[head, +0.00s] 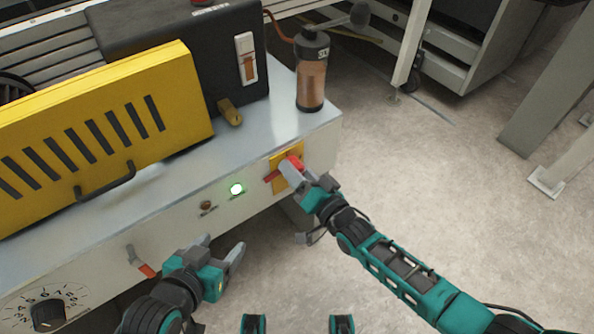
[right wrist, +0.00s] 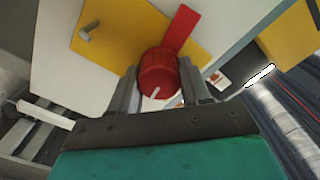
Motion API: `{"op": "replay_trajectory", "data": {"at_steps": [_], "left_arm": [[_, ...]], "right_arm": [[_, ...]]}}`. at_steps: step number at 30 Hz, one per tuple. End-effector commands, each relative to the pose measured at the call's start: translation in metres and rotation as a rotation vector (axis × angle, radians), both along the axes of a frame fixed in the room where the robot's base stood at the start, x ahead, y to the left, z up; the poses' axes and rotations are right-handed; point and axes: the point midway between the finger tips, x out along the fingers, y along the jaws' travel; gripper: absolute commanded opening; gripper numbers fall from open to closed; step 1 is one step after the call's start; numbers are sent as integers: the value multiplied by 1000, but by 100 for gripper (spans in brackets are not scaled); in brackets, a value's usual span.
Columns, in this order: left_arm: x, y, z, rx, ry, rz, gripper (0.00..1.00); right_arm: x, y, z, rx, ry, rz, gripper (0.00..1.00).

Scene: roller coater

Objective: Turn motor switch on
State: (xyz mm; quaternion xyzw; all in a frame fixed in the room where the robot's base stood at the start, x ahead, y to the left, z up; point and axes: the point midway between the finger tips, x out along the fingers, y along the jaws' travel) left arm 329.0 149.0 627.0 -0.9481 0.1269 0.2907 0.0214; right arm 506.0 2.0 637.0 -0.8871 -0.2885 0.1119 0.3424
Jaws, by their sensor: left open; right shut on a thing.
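The motor switch is a red rotary knob (right wrist: 158,75) with a red handle bar, on a yellow plate (right wrist: 115,28) on the machine's front panel. In the head view the red knob (head: 295,161) shows near the panel's right end, partly hidden by my right gripper. My right gripper (head: 287,172) is shut on the knob; in the right wrist view its fingers (right wrist: 158,95) stand on both sides of it. A green lamp (head: 236,189) left of the plate is lit. My left gripper (head: 222,248) is open and empty in front of the panel, apart from it.
A dark lamp (head: 206,205) and a red-tipped lever (head: 141,262) are on the panel, with a numbered dial (head: 48,312) at lower left. A yellow slotted guard (head: 90,125) and an amber canister (head: 312,75) stand on top.

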Motion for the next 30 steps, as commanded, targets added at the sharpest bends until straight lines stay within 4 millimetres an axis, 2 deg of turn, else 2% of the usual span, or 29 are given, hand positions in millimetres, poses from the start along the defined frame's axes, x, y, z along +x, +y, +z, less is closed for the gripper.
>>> {"op": "replay_trajectory", "data": {"at_steps": [12,27,28,30], "left_arm": [[2,-1,-1,-4,-5,2,67],[2,1,-2,5,-6,-4,67],[2,1,-2,5,-6,-4,67],[2,1,-2,6,-5,-5,67]], "right_arm": [[2,-2,1,133,91,-3,17],[2,-2,2,144,99,-4,17],[2,-2,2,144,99,-4,49],[2,-2,2,144,100,-4,56]]}}
